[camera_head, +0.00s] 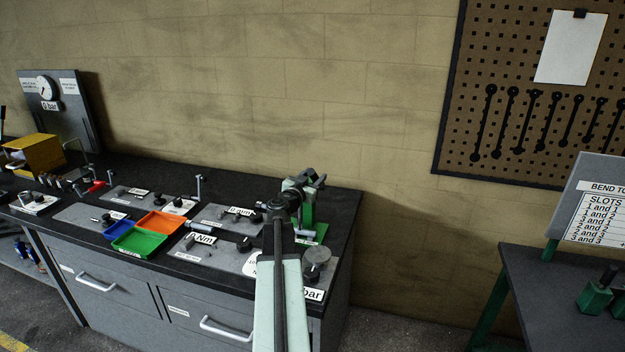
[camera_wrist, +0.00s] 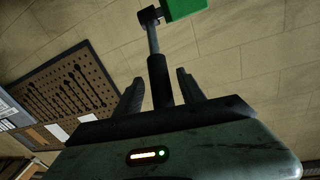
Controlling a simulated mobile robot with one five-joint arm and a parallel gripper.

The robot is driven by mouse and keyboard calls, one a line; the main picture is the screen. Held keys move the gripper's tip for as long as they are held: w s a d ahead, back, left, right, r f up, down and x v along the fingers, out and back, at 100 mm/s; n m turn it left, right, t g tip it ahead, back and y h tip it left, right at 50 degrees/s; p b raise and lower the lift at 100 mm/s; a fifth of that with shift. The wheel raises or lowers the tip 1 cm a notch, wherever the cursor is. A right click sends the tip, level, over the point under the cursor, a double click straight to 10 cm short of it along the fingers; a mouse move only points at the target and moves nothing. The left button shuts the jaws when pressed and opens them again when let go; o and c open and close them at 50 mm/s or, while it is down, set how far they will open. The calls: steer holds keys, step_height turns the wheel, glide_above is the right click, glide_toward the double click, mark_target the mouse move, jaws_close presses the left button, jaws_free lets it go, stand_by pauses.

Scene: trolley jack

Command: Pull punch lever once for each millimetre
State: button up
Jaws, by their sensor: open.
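In the wrist view a lever with a black grip (camera_wrist: 158,80) and a thin grey rod rises between the two fingers of my gripper (camera_wrist: 160,75). The rod's far end meets a green block (camera_wrist: 186,8). The fingers stand apart on either side of the grip; I cannot tell whether either touches it. In the head view my gripper (camera_head: 312,183) is at the right end of the dark bench, over a green upright tool (camera_head: 308,214). My arm and gripper hide much of this tool, and its lever is not clear there.
The bench (camera_head: 150,174) holds grey plates with labelled gauges and tools, plus blue (camera_head: 119,229), orange (camera_head: 159,223) and green (camera_head: 139,242) trays. A round gauge (camera_head: 46,88) stands at far left. A pegboard (camera_head: 545,85) hangs behind; another bench (camera_head: 555,285) is at right.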

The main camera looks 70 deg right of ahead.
jaws_close()
stand_by(1.4)
